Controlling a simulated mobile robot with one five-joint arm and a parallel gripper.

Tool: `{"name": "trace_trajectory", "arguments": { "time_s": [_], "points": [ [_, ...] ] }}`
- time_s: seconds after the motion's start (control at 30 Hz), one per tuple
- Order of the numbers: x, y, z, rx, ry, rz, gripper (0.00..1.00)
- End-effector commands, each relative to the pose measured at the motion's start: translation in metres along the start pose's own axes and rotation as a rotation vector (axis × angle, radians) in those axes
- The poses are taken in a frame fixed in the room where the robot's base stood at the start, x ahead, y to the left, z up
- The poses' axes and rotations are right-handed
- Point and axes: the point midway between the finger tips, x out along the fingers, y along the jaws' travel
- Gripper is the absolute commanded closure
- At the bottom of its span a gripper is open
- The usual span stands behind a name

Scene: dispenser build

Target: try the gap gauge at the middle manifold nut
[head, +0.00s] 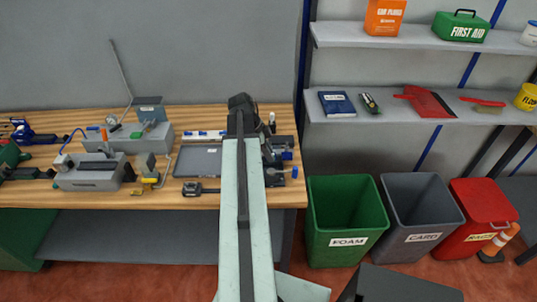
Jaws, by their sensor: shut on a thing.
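My arm reaches up the middle of the head view to the back of the workbench. My gripper (242,103) is the dark end of it, seen from behind. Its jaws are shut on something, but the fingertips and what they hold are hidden. A dark unit with blue knobs (285,155) sits just right of my arm, partly covered by it; it may be the manifold. I cannot make out the middle nut or the gap gauge. I cannot tell whether my gripper touches anything on the bench.
Left on the wooden bench (200,200) are a grey tray (198,161), grey fixture blocks (92,178) and a dial gauge (111,121). Shelves (405,118) hang at the right. Green (346,220), grey (418,220) and red (482,220) bins stand below them.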

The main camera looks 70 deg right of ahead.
Motion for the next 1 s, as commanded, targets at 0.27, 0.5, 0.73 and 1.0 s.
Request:
{"name": "trace_trajectory", "arguments": {
  "time_s": [0.27,0.5,0.73,1.0],
  "points": [
    [-0.0001,0.0001,-0.0004,0.000,0.000,0.000,1.00],
    [0.0007,0.0001,-0.0003,0.001,0.000,0.000,1.00],
    [0.0041,0.0000,0.0010,0.001,0.000,0.000,1.00],
    [0.0079,0.0000,0.0024,0.001,0.000,0.001,1.00]
  ]
}}
